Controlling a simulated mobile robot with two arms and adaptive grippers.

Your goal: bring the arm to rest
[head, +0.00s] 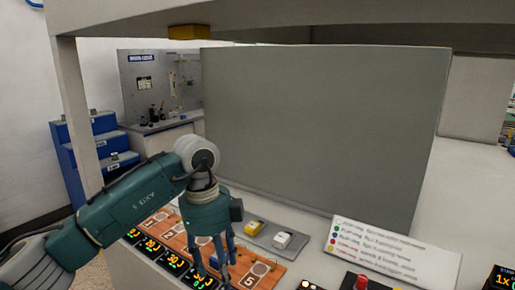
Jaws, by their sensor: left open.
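My left arm (130,205) comes in from the lower left, green with grey joints. Its left gripper (217,270) points down over an orange board (262,270) with numbered spots. The fingers are apart, and a small blue thing shows between or behind them; I cannot tell whether they touch it. My right gripper is not in view.
A grey tray (268,234) behind the board holds a yellow block (254,227) and a white block (283,240). A sign (390,252) stands at the right, with a red button (361,282) before it. A large grey panel (320,130) rises behind. Small digital displays (173,262) line the front.

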